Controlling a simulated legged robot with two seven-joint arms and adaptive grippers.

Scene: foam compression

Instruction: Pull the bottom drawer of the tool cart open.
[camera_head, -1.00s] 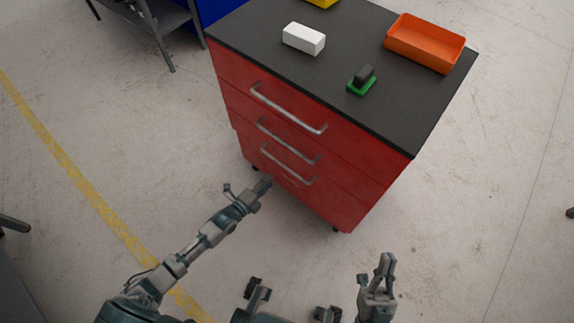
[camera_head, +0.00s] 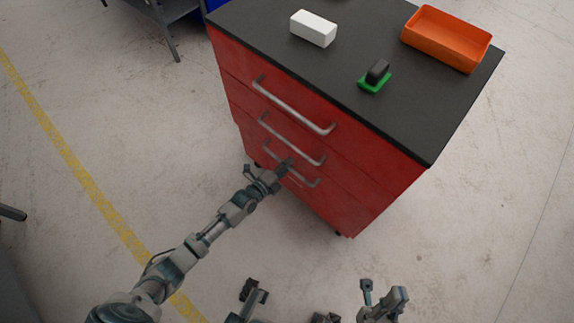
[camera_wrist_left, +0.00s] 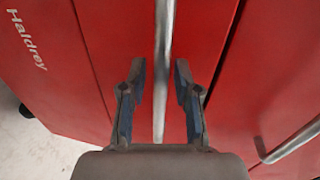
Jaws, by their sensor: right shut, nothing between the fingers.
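The red tool cart (camera_head: 225,75) has three drawers with silver bar handles. The lowest handle (camera_head: 305,180) is on the bottom drawer, which looks closed. My left gripper (camera_head: 286,165) is at the front of that handle and covers part of it in the head view. In the left wrist view, my left gripper (camera_wrist_left: 160,80) is open, with one finger on each side of the bottom handle (camera_wrist_left: 163,60). The fingers are apart from the bar. My right gripper (camera_head: 385,297) is shut and empty, low in the head view, away from the cart.
The middle handle (camera_head: 290,140) is just above, and also shows in the left wrist view (camera_wrist_left: 290,140). The dark cart top (camera_head: 335,75) holds a white block (camera_head: 313,28), an orange tray (camera_head: 447,60) and a green-based dark object (camera_head: 375,77). The floor before the cart is clear.

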